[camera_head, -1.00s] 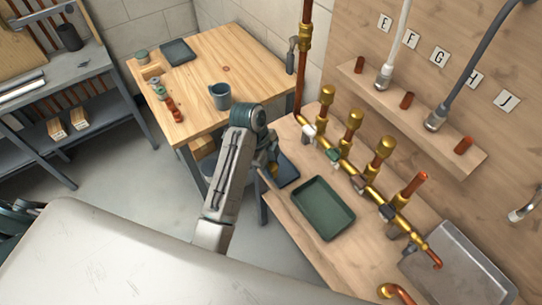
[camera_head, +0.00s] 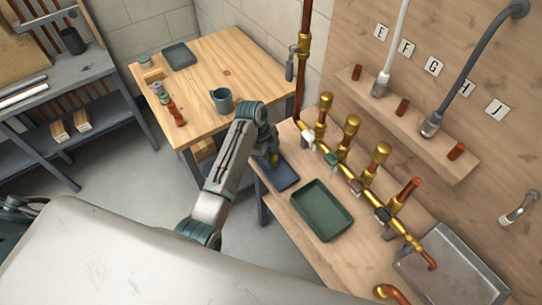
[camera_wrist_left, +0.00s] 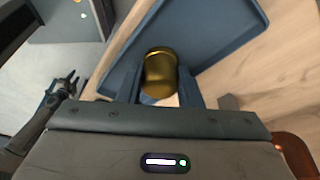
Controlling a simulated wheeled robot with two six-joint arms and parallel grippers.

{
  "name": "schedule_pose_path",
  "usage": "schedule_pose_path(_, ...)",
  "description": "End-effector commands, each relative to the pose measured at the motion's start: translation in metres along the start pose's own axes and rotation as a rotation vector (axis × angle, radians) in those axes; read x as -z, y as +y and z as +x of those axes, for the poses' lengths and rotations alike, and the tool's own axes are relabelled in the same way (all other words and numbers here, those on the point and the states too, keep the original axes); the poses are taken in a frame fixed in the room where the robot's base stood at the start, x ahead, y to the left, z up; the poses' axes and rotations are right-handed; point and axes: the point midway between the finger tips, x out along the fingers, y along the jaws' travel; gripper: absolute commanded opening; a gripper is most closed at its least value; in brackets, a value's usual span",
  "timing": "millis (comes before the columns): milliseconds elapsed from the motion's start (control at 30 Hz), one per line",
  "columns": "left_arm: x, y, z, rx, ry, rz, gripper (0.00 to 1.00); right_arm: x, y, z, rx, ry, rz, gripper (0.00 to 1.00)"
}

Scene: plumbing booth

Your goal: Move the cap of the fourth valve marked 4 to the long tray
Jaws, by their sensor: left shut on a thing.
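My left gripper (camera_head: 270,148) is shut on a brass cap (camera_head: 274,160) and holds it over a blue tray (camera_head: 284,183) at the bench's left end. In the left wrist view, the cap (camera_wrist_left: 160,75) sits between the two fingers of the gripper (camera_wrist_left: 160,97), with the blue tray (camera_wrist_left: 222,45) behind it. I cannot tell whether the cap touches the tray. The fourth valve (camera_head: 402,196), nearest the sink, shows a bare copper top. The other three valves bear brass caps. My right gripper is not seen.
A green tray (camera_head: 321,210) lies on the bench beside the blue tray, empty. The brass pipe row (camera_head: 345,168) runs behind both. A wooden table (camera_head: 205,75) with a mug (camera_head: 222,101) stands behind my arm. A metal sink (camera_head: 450,270) is at right.

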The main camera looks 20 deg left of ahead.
Motion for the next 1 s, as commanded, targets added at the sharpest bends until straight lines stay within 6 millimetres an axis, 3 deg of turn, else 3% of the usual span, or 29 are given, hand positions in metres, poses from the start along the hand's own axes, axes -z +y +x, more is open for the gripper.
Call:
schedule_pose_path(67,0.000,0.000,0.001,0.000,0.000,0.000,0.01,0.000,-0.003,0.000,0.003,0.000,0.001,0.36)
schedule_pose_path(100,-0.001,0.000,0.002,0.000,0.000,0.000,0.34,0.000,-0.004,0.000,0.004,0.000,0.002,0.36)
schedule_pose_path(133,0.000,0.000,0.002,0.000,0.000,0.000,0.40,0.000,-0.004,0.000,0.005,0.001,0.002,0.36)
schedule_pose_path(567,0.000,-0.001,-0.007,0.003,-0.001,0.001,0.41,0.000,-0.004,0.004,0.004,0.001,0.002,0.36)
schedule_pose_path(867,-0.001,-0.002,-0.069,0.007,-0.002,0.002,0.41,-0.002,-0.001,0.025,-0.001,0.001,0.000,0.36)
schedule_pose_path(1000,0.002,0.000,-0.107,0.001,-0.001,0.000,0.41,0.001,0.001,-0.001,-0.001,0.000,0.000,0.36)
